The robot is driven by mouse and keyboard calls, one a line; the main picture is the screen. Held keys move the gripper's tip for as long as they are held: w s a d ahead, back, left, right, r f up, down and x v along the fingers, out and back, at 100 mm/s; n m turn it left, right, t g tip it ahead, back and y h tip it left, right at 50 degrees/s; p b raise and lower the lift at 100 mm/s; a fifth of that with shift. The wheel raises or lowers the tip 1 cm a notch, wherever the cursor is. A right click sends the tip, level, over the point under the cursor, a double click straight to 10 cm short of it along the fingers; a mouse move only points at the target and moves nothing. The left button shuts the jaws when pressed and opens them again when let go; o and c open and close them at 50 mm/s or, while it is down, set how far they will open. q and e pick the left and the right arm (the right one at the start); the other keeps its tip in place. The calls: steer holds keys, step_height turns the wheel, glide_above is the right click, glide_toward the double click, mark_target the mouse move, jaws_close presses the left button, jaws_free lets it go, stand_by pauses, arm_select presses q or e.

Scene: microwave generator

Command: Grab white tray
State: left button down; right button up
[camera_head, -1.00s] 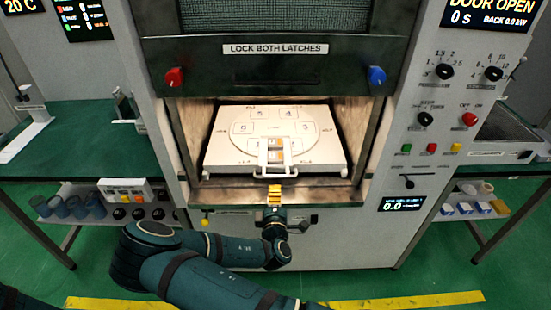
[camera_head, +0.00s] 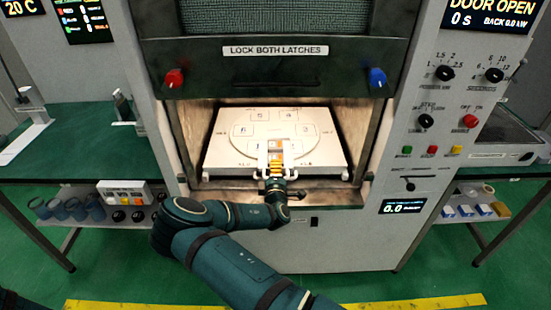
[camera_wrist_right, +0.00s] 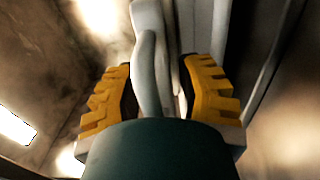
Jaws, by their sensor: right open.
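The white tray (camera_head: 328,150) sits inside the open chamber, with a round numbered disc (camera_head: 240,130) on its top. Its white front handle (camera_wrist_right: 150,65) stands out towards me. My right gripper (camera_head: 275,168) is at the front middle of the tray, at the handle. In the right wrist view its two yellow-padded fingers (camera_wrist_right: 158,90) are apart, with the pale handle between them. A gap shows beside the handle, and I cannot tell whether either finger touches it. My arm and gripper hide part of the handle in the head view. My left gripper is not in view.
The chamber's metal side walls (camera_head: 357,135) stand close on both sides of the tray. The raised door (camera_head: 275,80) with red and blue latches hangs above. The floor in front is clear.

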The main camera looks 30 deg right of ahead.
steer(key=shift+w+d, duration=0.1)
steer(key=shift+w, duration=0.15)
jaws_close()
steer(key=shift+r, duration=0.15)
